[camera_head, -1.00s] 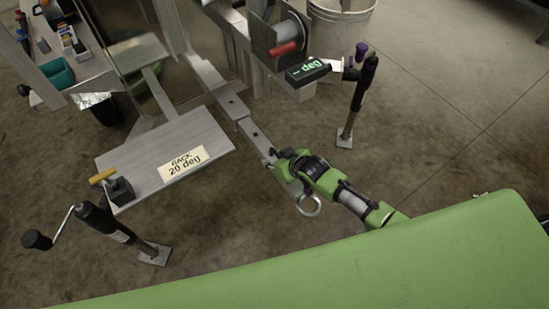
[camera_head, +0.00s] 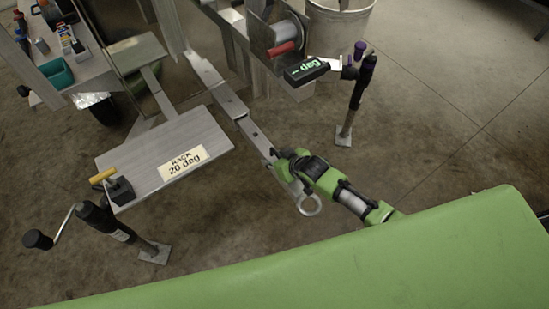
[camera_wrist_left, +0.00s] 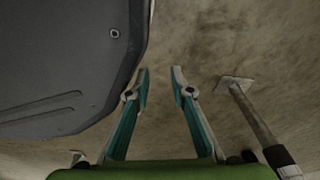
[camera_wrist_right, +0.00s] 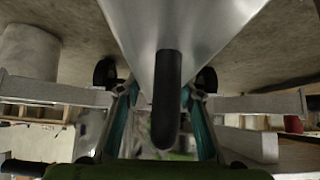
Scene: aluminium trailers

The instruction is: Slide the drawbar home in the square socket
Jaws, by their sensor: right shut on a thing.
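The drawbar (camera_head: 256,136) is a grey square aluminium bar with dark holes on its top face. It lies in line with the trailer's beam, and its far end meets the square socket (camera_head: 231,103). How deep it sits inside is hidden. A metal ring (camera_head: 309,204) is at its near end. My right gripper (camera_head: 283,161) is shut on the drawbar near that end. In the right wrist view a dark rounded grip (camera_wrist_right: 167,100) stands between the fingers, before a metal surface. My left gripper (camera_wrist_left: 161,72) is open and empty, outside the head view.
A plate labelled "RACK 20 deg" (camera_head: 150,160) lies left of the bar. A crank jack (camera_head: 115,228) stands at the front left, another dark post (camera_head: 360,95) at the right. A winch (camera_head: 283,38) and a lit "deg" display (camera_head: 307,69) are above. Floor at right is clear.

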